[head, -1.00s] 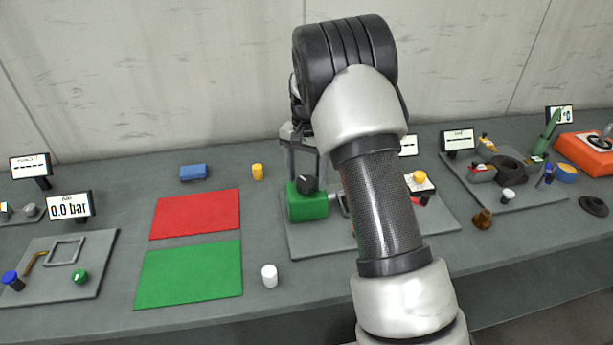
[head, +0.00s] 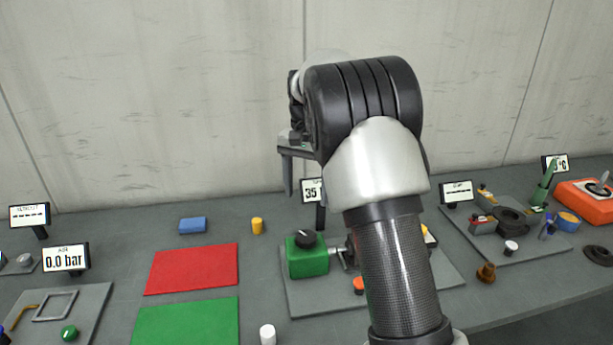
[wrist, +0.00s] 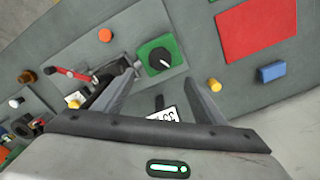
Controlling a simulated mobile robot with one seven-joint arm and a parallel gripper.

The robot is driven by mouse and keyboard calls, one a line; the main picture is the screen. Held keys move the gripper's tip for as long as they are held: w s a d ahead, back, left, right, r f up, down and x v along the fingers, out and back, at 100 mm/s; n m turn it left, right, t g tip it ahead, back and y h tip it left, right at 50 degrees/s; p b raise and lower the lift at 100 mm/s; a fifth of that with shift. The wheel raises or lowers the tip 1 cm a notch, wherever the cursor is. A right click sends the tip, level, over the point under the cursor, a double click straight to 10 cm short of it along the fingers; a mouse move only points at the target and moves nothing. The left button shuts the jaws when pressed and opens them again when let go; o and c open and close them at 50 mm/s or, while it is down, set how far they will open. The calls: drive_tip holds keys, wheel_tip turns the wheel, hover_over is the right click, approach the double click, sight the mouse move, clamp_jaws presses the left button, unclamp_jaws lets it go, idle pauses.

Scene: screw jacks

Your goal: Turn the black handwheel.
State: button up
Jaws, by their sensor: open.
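A round black knob with a pale mark (head: 305,238) sits on top of a green box (head: 308,262) on a grey plate. The wrist view shows the same knob (wrist: 161,61) beyond and between my fingertips. A dark ring-shaped wheel (head: 511,219) is on the right-hand plate, and another dark ring (head: 598,256) lies near the right edge. I cannot tell which of these is the black handwheel. My gripper (head: 292,172) is open and empty, raised above and behind the green box. In the wrist view my gripper (wrist: 160,82) has both fingers apart, touching nothing.
A display reading 35 (head: 312,191) stands behind the green box, partly hidden by my arm. A metal fitting and an orange button (head: 359,285) are beside the box. Red (head: 192,268) and green (head: 188,325) sheets lie left, with a blue block (head: 193,225) and yellow cylinder (head: 257,226).

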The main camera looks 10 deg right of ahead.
drive_tip(key=shift+r, duration=2.05)
drive_tip(key=s+r+n+t, duration=0.2)
drive_tip(key=s+r, duration=0.3)
drive_tip(key=s, duration=0.7)
drive_tip(key=s+r+n+t, duration=0.2)
drive_tip(key=s+r, duration=0.3)
drive_tip(key=s, duration=0.6)
drive_tip(key=s+f+n+t+p, duration=0.1)
drive_tip(key=s+f, duration=0.3)
drive_tip(key=s, duration=0.6)
drive_tip(key=shift+s+d+f+n+t, duration=0.2)
drive_tip(key=shift+d+f+n+t, duration=0.1)
drive_tip(key=shift+n, duration=0.6)
